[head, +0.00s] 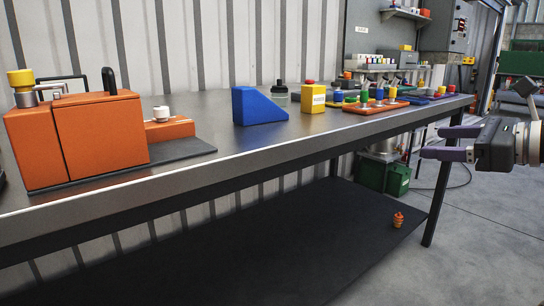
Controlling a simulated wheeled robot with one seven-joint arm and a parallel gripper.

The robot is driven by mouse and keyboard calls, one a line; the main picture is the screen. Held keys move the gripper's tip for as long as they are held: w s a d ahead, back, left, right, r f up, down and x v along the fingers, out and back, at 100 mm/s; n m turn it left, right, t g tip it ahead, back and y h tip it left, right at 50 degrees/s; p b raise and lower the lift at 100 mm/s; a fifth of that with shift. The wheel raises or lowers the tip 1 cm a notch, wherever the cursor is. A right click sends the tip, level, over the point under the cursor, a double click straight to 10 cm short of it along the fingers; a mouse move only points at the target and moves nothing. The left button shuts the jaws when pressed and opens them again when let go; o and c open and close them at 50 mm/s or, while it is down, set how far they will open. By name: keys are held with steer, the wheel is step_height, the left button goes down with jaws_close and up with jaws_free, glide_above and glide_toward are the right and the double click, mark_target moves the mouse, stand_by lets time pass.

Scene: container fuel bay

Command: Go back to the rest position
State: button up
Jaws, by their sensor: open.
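My gripper (440,142) is at the right edge of the head view, level with the front of the workbench and clear of it. Its two purple-grey fingers point left and stand apart, with nothing between them. Part of my wrist shows behind the fingers, and the rest of the arm is cut off by the picture edge. The workbench (250,158) is long and dark with a metal front edge, running from the near left to the far right.
On the bench stand an orange machine (98,138), a blue wedge (258,105), a yellow block (312,98) and a red tray (377,107) with coloured pieces. A small orange item (398,220) sits on the lower shelf (250,245). Open floor (490,230) lies at right.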

steer(key=s+a+f+n+g+h+p, duration=0.2)
steer(key=s+a+f+n+g+h, duration=0.35)
steer(key=a+f+n, duration=0.7)
steer(key=s+a+f+n+h+p, duration=0.2)
steer(key=s+a+f+n+h, duration=0.1)
steer(key=s+f+n, duration=0.8)
steer(key=shift+s+a+f+n+g+h, duration=0.25)
steer(key=shift+s+n+g+h, duration=0.25)
steer(key=shift+s+n, duration=0.4)
